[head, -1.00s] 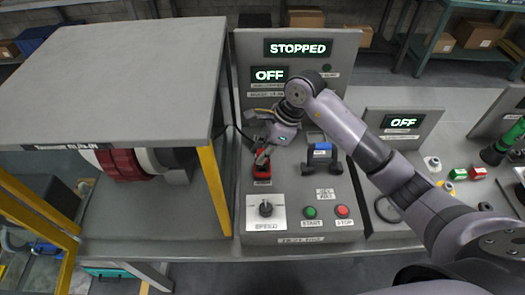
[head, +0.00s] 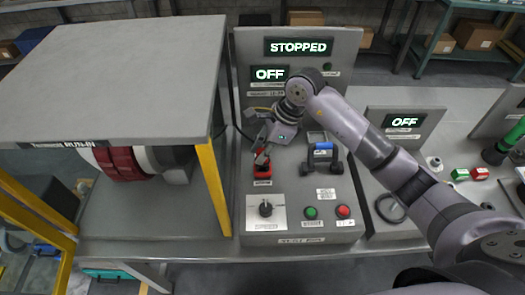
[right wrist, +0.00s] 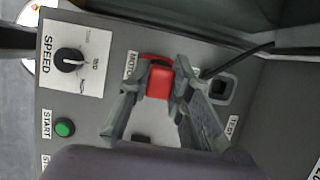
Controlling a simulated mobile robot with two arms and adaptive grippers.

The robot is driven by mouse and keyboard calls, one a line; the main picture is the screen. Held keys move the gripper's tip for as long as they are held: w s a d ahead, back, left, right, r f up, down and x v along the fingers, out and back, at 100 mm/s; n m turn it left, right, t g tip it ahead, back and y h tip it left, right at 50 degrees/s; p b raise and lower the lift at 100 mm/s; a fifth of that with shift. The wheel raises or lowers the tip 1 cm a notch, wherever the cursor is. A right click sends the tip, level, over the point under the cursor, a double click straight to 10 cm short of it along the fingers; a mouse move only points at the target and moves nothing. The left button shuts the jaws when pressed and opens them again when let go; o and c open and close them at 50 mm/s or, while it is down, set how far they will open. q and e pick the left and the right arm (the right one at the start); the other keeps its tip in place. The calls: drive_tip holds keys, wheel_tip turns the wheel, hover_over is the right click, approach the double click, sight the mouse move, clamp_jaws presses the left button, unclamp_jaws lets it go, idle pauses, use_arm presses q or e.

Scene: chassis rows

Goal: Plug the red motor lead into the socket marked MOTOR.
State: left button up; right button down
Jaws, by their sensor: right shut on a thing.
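The red plug of the motor lead (head: 262,170) is at the left side of the grey control panel. My right gripper (head: 263,157) is shut on it from above. In the right wrist view the red plug (right wrist: 160,84) sits between the fingertips, over a round red-rimmed socket (right wrist: 154,57) beside the partly covered MOTOR label (right wrist: 132,66). The plug hides most of that socket, so I cannot tell how deep it sits. A square dark socket (right wrist: 221,88) near the TEST label (right wrist: 233,125) is empty. My left gripper is not in view.
The panel carries a SPEED knob (head: 266,208), a green START button (head: 310,213) and a red STOP button (head: 343,211). A blue-topped dark handle (head: 323,153) stands right of my gripper. Displays read STOPPED (head: 298,47) and OFF (head: 269,74). A yellow post (head: 213,185) stands to the left.

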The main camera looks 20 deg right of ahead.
drive_tip(key=shift+f+b, duration=1.25)
drive_tip(key=shift+f, duration=0.1)
drive_tip(key=c, duration=1.4)
unclamp_jaws()
drive_tip(key=shift+o, duration=0.2)
drive_tip(key=shift+d+r, duration=0.1)
drive_tip(key=shift+r, duration=0.2)
drive_tip(key=v, duration=1.1)
drive_tip(key=shift+d+r, duration=0.2)
drive_tip(key=shift+s, duration=0.15)
